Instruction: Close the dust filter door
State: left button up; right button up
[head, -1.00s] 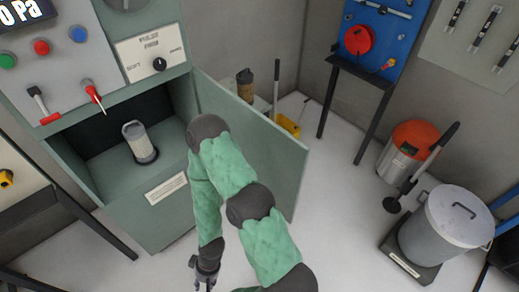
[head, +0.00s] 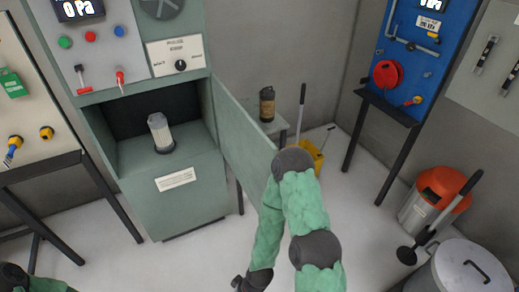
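The dust filter door (head: 240,130) is a grey-green panel hinged at the right side of the cabinet (head: 185,203). It stands open, swung out toward me. The open compartment shows a pale cylindrical filter (head: 160,133) standing upright on a dark base. My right arm crosses in front of the door's free end and hides part of it. My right gripper (head: 252,281) hangs low, in front of the cabinet and cut by the bottom edge; its fingers do not show clearly. Part of my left arm shows at the bottom left, but its gripper is out of view.
Behind the door are a brown canister (head: 267,104) on a small stand and a yellow dustpan (head: 308,154). A blue panel (head: 420,55) on black legs, an orange-topped bin (head: 438,192) and a lidded metal drum (head: 465,268) stand right. Floor before the cabinet is clear.

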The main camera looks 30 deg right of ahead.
aim_at(249, 151)
jog(key=i+l+u, duration=0.1)
jog(key=l+u, duration=0.15)
jog(key=l, duration=1.25)
